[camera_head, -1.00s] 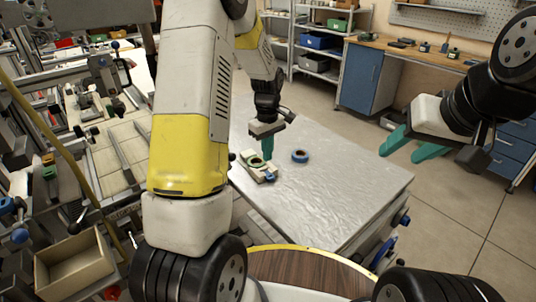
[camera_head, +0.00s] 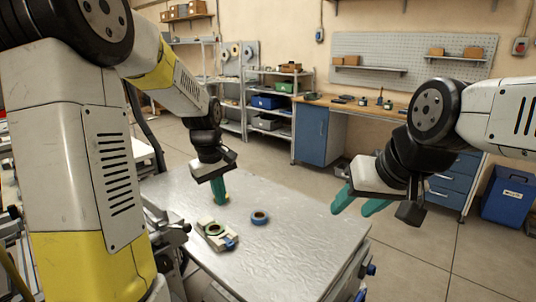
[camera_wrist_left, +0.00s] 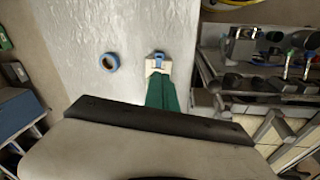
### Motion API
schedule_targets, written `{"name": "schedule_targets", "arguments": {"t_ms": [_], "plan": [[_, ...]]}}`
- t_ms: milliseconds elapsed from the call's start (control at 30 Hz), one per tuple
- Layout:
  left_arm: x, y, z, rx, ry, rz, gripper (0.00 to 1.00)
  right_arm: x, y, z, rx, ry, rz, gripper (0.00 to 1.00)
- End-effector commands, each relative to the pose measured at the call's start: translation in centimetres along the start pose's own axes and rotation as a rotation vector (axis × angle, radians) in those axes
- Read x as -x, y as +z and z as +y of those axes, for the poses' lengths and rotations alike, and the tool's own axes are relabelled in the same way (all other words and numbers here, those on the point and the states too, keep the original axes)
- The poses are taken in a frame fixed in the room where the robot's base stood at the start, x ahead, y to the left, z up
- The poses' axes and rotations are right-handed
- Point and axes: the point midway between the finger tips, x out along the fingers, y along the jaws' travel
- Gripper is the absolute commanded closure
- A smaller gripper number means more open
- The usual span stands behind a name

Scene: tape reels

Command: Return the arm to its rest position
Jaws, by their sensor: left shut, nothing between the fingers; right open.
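My left gripper (camera_head: 220,190) has green fingers, shut and empty, pointing down above the metal-topped table (camera_head: 275,262). It also shows in the left wrist view (camera_wrist_left: 163,92). In the left wrist view the fingers hide part of this fixture (camera_wrist_left: 157,64). A blue tape reel (camera_head: 260,218) lies flat on the table to the right of it. My right gripper (camera_head: 356,204) is open and empty, held up at the right beyond the table's edge.
A workbench with a blue cabinet (camera_head: 318,135) and a pegboard (camera_head: 410,62) stand at the back. Shelves (camera_head: 268,105) with bins stand left of it. A blue bin (camera_head: 508,198) is at the far right. Floor is clear right of the table.

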Motion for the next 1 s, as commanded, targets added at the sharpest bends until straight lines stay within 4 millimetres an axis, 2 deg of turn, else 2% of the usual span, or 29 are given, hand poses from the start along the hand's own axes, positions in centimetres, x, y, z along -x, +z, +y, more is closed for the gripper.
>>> {"name": "schedule_targets", "arguments": {"t_ms": [33, 200, 400, 600, 700, 1000], "plan": [[2.2, 1.1, -0.6, -0.049, 0.035, 0.022, 1.0, 0.0, 0.0, 0.0, 0.0, 0.0, 0.0, 0.52], [7.6, 5.0, -2.8, -0.243, 0.126, 0.096, 1.0, 0.0, 0.0, 0.0, 0.0, 0.0, 0.0, 0.52], [11.7, 10.1, -5.8, -0.471, 0.206, 0.207, 1.0, 0.0, 0.0, 0.0, 0.0, 0.0, 0.0, 0.52], [13.3, 14.0, -8.2, -0.647, 0.246, 0.307, 1.0, 0.0, 0.0, 0.0, 0.0, 0.0, 0.0, 0.52], [13.5, 15.0, -8.8, -0.695, 0.252, 0.336, 1.0, 0.0, 0.0, 0.0, 0.0, 0.0, 0.0, 0.52], [13.5, 15.5, -9.1, -0.723, 0.255, 0.352, 1.0, 0.0, 0.0, 0.0, 0.0, 0.0, 0.0, 0.52]]}}
